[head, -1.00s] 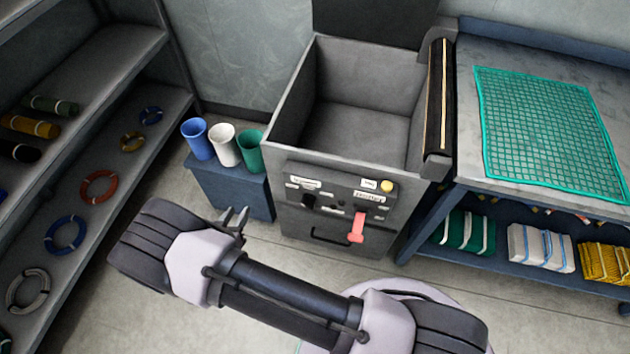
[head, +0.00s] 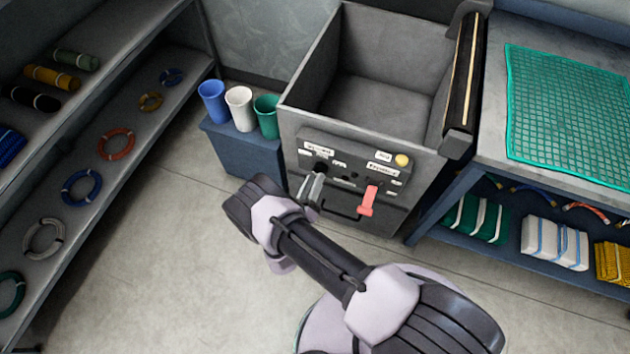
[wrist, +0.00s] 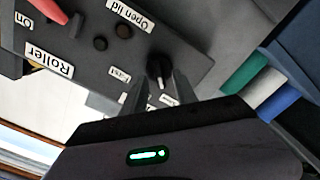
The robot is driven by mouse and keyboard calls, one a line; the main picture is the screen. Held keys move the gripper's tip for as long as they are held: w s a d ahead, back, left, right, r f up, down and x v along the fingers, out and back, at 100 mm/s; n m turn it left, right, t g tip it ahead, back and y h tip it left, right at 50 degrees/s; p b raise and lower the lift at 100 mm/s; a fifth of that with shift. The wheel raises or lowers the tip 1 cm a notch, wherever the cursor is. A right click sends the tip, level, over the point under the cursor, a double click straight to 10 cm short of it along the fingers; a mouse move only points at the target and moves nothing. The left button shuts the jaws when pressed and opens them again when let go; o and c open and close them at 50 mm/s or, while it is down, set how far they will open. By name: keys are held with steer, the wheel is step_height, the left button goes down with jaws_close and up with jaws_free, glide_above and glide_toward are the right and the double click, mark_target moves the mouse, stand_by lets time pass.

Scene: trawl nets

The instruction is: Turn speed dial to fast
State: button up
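The speed dial (head: 320,167) is a small black knob on the left of the dark control panel (head: 352,168), on the front of a grey open-topped machine (head: 300,121). In the wrist view the dial (wrist: 158,70) shows a white pointer mark towards the bottom of the picture. Small white labels (wrist: 120,74) lie beside it, too small to read surely. My gripper (head: 312,188) is open in front of the dial. In the wrist view its two fingers (wrist: 159,88) stand either side of the knob with gaps; I cannot tell whether they reach around it.
A red lever (head: 368,197) and a yellow button (head: 402,160) are right of the dial. Blue, white and green cups (head: 239,108) stand on a blue stand to the left. A workbench (head: 493,150) with green netting is at right. The floor at left is clear.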

steer(key=shift+w+d, duration=0.25)
steer(key=shift+w, duration=0.35)
jaws_close()
